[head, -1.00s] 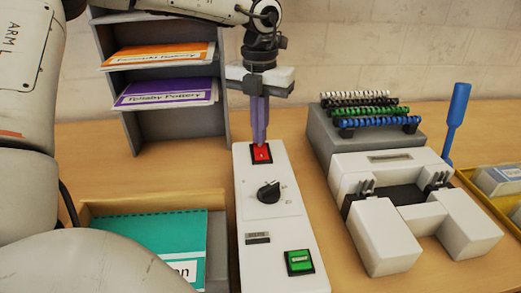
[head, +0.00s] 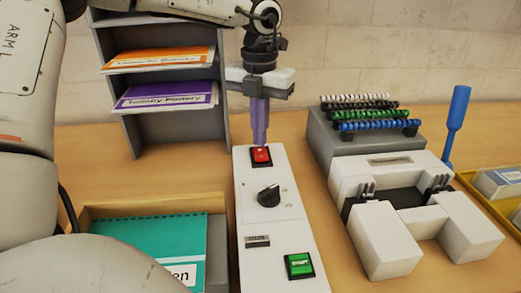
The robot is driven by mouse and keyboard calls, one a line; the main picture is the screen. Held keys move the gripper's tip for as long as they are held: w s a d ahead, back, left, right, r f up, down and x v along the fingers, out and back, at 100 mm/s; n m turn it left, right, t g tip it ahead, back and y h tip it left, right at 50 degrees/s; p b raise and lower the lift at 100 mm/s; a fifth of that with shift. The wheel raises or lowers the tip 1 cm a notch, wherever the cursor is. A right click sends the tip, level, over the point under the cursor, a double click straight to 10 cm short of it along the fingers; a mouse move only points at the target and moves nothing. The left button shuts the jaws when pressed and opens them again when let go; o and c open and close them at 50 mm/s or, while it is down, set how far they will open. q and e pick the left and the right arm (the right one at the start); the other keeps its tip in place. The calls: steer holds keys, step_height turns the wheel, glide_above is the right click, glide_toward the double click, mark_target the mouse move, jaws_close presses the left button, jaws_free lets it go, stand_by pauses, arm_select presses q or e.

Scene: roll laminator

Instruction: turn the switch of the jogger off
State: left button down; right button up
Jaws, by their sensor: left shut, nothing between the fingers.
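The white control panel (head: 270,222) lies on the table in the middle of the head view. A red rocker switch (head: 261,156) sits at its far end. Below it are a black knob (head: 268,195) and a green start button (head: 299,265) near the front. My left gripper (head: 260,142) is shut and empty, pointing straight down with its purple fingertips at the far edge of the red switch. I cannot tell whether the tips touch it. My right gripper is not in view.
A grey shelf (head: 131,135) with booklets stands behind left. A teal booklet (head: 150,250) lies in a tray at front left. A white binding machine (head: 390,205) with coloured combs stands right, beside a blue upright tool (head: 457,120) and a yellow tray (head: 480,190).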

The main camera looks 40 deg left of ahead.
mark_target(260, 150)
arm_select(q)
step_height(260, 150, up, 6)
steer(key=p, duration=0.3)
steer(key=shift+f, duration=0.15)
stand_by(0.6)
